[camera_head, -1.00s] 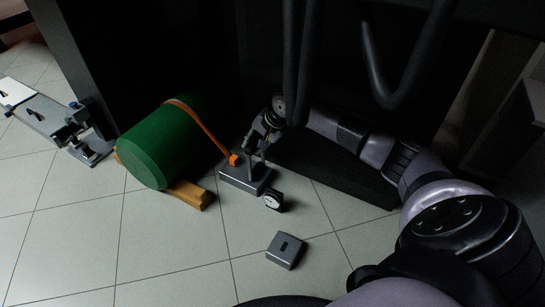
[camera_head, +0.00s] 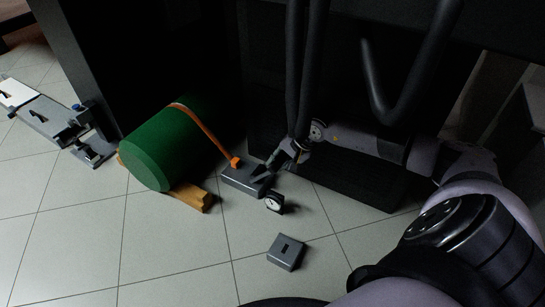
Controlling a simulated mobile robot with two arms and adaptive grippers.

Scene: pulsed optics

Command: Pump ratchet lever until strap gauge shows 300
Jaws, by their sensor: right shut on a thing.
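A green drum (camera_head: 160,150) lies on its side with an orange strap (camera_head: 207,133) over it. The strap runs down to a grey ratchet base (camera_head: 243,181) on the floor. A round, white-faced gauge (camera_head: 274,202) stands at the base's front right; its reading is too small to make out. My right gripper (camera_head: 277,162) is shut on the ratchet lever, low at the right end of the base. The lever is mostly hidden by the fingers and the dark surroundings. My left gripper is not in view.
A grey block with a slot (camera_head: 286,252) lies on the tiles in front of the gauge. Wooden chocks (camera_head: 192,197) support the drum. A grey bench-like fixture (camera_head: 50,120) stands at the far left. A dark low slab (camera_head: 350,180) lies behind my right arm. The front-left floor is clear.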

